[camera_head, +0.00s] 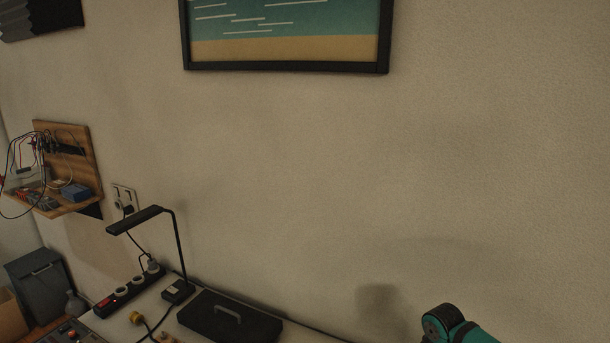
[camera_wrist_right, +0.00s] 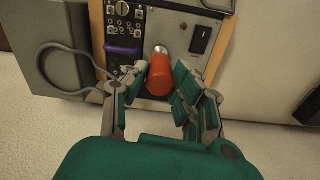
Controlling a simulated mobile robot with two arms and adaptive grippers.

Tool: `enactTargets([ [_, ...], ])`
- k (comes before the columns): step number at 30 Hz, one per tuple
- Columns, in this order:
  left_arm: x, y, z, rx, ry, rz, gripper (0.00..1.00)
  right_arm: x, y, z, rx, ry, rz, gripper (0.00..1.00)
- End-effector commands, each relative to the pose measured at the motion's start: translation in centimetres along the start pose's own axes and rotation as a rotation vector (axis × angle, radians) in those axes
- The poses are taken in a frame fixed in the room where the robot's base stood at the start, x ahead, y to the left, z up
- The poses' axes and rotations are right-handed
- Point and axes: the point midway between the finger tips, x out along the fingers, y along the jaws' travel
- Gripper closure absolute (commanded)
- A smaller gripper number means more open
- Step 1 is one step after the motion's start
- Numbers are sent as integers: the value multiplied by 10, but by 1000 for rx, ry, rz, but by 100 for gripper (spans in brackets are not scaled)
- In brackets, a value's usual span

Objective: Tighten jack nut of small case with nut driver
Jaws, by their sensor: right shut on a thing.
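In the right wrist view my right gripper (camera_wrist_right: 162,82) is shut on the red handle of the nut driver (camera_wrist_right: 159,76). The driver points away from me at the front of a wood-sided case (camera_wrist_right: 215,62). A silver round part at the handle's far end lies against or just before the grey panel. Whether it sits around the jack nut cannot be told, as the nut is hidden. My left gripper is in neither view.
The case carries a black rocker switch (camera_wrist_right: 200,39) and a dark module with sockets and a purple part (camera_wrist_right: 123,48). A grey box (camera_wrist_right: 55,35) stands left of it.

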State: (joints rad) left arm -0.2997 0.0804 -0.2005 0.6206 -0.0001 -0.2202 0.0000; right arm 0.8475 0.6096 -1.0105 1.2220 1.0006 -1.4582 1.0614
Motion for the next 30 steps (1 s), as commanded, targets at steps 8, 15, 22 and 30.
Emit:
enactTargets([
  [8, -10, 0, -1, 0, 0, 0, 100, -2, 0, 0, 51, 1, 1, 100],
  [15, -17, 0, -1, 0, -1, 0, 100, -2, 0, -1, 95, 1, -1, 100],
  [22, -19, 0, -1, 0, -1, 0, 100, 0, 0, 0, 118, 1, -1, 100],
  [30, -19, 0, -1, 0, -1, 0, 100, 0, 0, -1, 119, 1, 0, 100],
])
